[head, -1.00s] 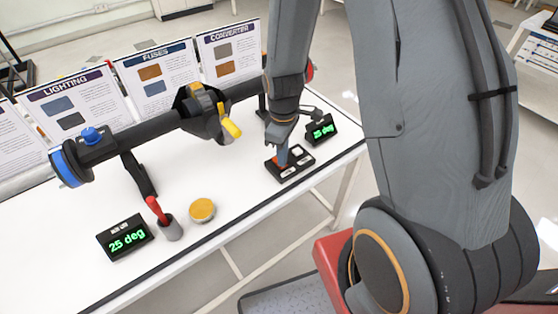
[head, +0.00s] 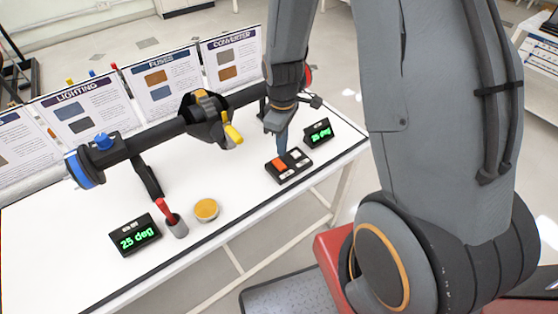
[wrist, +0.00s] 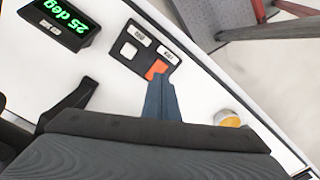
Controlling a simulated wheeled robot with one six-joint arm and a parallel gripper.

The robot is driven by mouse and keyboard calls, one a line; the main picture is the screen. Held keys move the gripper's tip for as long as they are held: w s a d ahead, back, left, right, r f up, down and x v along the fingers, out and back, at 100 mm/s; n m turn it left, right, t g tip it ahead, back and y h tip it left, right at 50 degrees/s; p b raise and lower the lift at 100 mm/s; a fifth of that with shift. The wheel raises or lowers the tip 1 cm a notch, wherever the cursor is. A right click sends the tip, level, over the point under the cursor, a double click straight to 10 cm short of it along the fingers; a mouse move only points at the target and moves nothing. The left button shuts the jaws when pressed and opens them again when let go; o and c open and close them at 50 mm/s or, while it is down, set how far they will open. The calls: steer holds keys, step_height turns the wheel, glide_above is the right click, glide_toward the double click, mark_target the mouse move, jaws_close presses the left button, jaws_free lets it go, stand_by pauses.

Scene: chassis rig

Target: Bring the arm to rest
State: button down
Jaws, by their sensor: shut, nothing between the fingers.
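My gripper (head: 281,143) is shut and empty, pointing down just above the black switch box (head: 290,175) on the white table. In the wrist view its closed fingers (wrist: 162,98) end close to the orange rocker (wrist: 157,69) of the box; I cannot tell whether they touch it. In the head view the orange rocker (head: 279,164) lies just below the fingertips and a white button sits beside it. My arm comes down from the upper right and hides part of the rig behind it.
A black chassis bar (head: 150,137) with a blue end and yellow lever spans the table on stands. Two displays read "25 deg" (head: 135,235), (head: 319,133). A red-handled lever (head: 168,213) and a yellow-topped disc (head: 206,210) stand at the front. Poster boards (head: 80,106) line the back.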

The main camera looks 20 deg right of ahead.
steer(key=shift+r, duration=0.3)
steer(key=s+r+m+t+b, duration=0.1)
steer(key=s+r+m+b, duration=0.3)
steer(key=s+r+m, duration=0.5)
steer(key=shift+s+r+m, duration=0.2)
steer(key=shift+r+m, duration=0.1)
steer(key=shift+r, duration=0.3)
